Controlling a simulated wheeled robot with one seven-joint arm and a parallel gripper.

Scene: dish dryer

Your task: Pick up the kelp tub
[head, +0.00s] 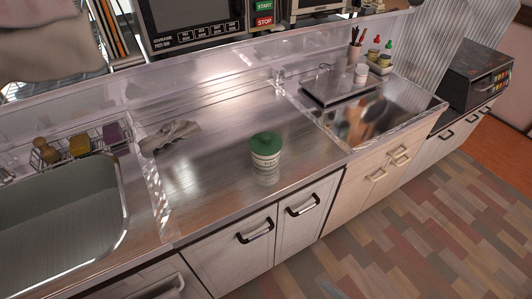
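The only tub-like thing on the open counter is a small round white tub with a green lid (265,151). It stands upright on the bare steel counter (215,195), near the front edge, and looks like the kelp tub. Dark print shows on its white side but is too small to read. Nothing touches it. My gripper is not in view.
A grey cloth (170,136) lies on the counter to the left. A sink (60,225) and a wire rack (78,148) are further left. A flat grey plate or appliance (332,86) and several bottles stand right. A microwave (190,20) is behind. The counter around the tub is clear.

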